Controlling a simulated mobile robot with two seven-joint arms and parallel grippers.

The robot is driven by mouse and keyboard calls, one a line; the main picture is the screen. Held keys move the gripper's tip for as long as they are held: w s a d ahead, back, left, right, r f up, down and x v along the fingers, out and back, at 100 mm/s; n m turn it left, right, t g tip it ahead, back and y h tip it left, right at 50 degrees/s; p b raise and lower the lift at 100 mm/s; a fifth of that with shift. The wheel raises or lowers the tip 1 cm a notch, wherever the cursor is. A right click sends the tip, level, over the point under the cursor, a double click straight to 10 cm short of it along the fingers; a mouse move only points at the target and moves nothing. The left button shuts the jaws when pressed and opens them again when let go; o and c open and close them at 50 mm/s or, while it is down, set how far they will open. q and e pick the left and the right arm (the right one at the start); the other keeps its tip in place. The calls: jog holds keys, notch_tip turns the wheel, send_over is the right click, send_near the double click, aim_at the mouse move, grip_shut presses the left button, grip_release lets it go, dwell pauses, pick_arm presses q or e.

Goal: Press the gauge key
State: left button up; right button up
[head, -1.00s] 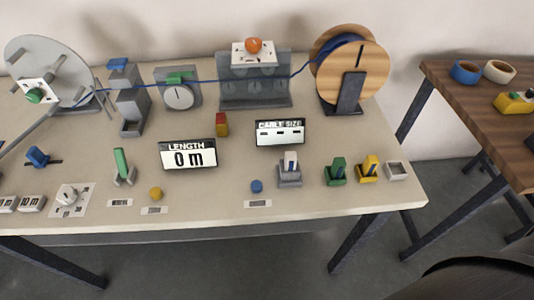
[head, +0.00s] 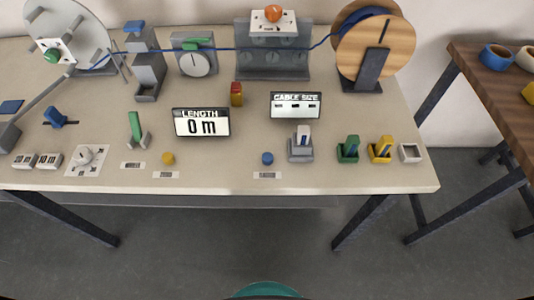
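A blue round button (head: 267,158) sits near the front edge of the table, with a small label plate (head: 267,175) in front of it. A yellow round button (head: 168,158) sits further left, with its own label plate (head: 166,175). The lettering on both plates is too small to read surely, so I cannot tell which button is the gauge key. The CABLE SIZE display (head: 296,97) stands behind the blue button and shows dashes. The LENGTH display (head: 201,113) reads 0 m. Neither gripper is in view.
A grey holder (head: 300,148), green block (head: 348,149), yellow block (head: 381,149) and white open box (head: 410,153) stand right of the blue button. A wooden reel (head: 401,40) feeds blue cable leftward across the back. The table (head: 225,165) is bare between the two buttons.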

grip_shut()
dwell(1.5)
